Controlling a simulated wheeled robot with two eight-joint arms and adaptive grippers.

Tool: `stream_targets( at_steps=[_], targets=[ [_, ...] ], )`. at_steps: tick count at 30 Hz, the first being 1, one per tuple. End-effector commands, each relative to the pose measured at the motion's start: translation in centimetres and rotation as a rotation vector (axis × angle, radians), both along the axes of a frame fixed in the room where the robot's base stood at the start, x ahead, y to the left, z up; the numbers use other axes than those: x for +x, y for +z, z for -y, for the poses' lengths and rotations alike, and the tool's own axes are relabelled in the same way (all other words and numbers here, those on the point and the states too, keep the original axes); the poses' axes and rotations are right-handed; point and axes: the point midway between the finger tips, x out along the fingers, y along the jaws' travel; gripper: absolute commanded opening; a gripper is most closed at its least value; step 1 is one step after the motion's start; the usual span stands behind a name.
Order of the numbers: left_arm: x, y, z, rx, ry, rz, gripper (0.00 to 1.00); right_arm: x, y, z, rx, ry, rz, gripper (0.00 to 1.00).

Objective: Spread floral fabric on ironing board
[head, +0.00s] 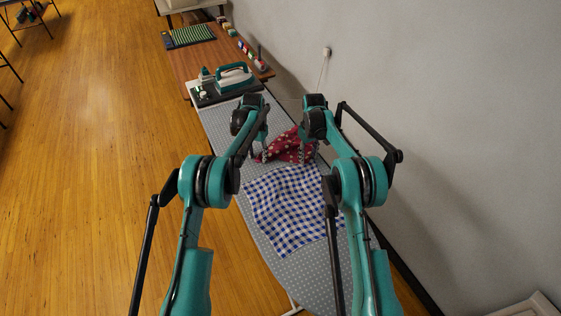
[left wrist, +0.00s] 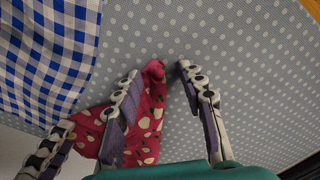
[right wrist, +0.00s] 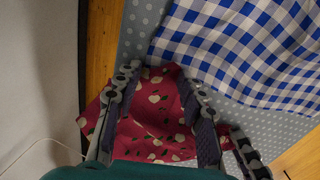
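The floral fabric (head: 284,151), red with cream flowers and green specks, lies bunched on the grey dotted ironing board (head: 222,125). My left gripper (head: 263,158) is over its left side. In the left wrist view the fingers (left wrist: 160,78) are apart, with an edge of the fabric (left wrist: 153,115) by one finger. My right gripper (head: 306,155) is over its right side. In the right wrist view its fingers (right wrist: 158,80) are apart, with the fabric (right wrist: 155,110) spread below and between them. Whether the fingertips touch the cloth is unclear.
A blue-and-white checked cloth (head: 290,208) lies flat on the near part of the board. Beyond is a wooden table (head: 196,59) with a green striped mat (head: 190,36). A wall runs close along the right.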

Motion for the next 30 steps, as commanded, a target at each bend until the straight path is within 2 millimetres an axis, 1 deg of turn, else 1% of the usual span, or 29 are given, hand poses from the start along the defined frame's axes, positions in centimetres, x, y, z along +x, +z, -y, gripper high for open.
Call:
stream_targets(
  at_steps=[2,5,9,11,12,30],
  targets=[
    [0.00,-0.03,0.00,0.000,0.000,0.000,0.40,0.00,-0.09,0.00,0.000,0.000,0.000,0.40],
    [0.00,-0.03,0.00,0.000,0.000,0.000,0.28,0.00,-0.09,0.00,0.000,0.000,0.000,0.28],
    [0.00,-0.09,0.00,0.000,0.000,0.000,0.09,0.00,-0.16,0.02,0.000,0.000,0.000,0.09],
    [0.00,-0.17,-0.01,0.000,0.000,0.000,0.01,0.01,-0.24,0.03,0.000,0.000,0.000,0.01],
    [0.00,-0.22,-0.01,0.000,0.000,0.000,0.00,0.01,-0.31,0.03,-0.001,0.000,0.001,0.00],
    [0.01,-0.28,-0.11,0.001,0.001,-0.001,0.00,0.01,-0.39,0.12,-0.001,-0.001,0.000,0.00]
  ],
)
